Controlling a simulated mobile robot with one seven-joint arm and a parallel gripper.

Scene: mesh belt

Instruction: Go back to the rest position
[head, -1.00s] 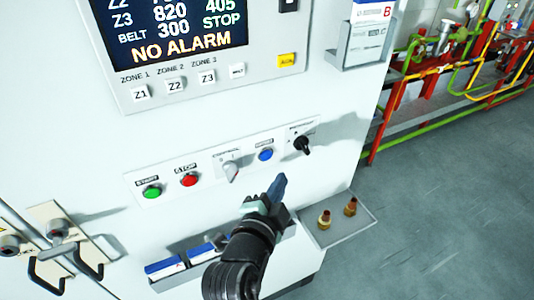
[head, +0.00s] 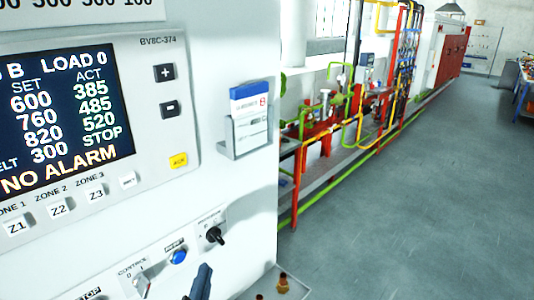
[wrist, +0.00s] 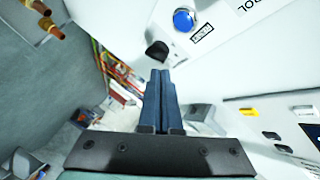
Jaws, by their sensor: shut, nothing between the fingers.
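My gripper (head: 200,283) shows at the bottom edge of the head view, only its dark blue fingertips in sight. In the wrist view my gripper (wrist: 159,75) has its two blue fingers together, with nothing between them. The fingers stand in front of the white control panel, below the black selector knob (head: 214,236) and the blue button (head: 178,256). In the wrist view the black knob (wrist: 157,51) appears just beyond the fingertips, and the blue button (wrist: 184,19) is above it. I cannot tell whether the fingers touch anything.
The panel display (head: 65,115) reads NO ALARM. A document holder (head: 247,133) sticks out at the cabinet's right side. Brass fittings (head: 283,283) stand on a small tray at the bottom. Red, green and yellow pipework (head: 320,125) runs along the wall. The grey floor (head: 410,210) at right is clear.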

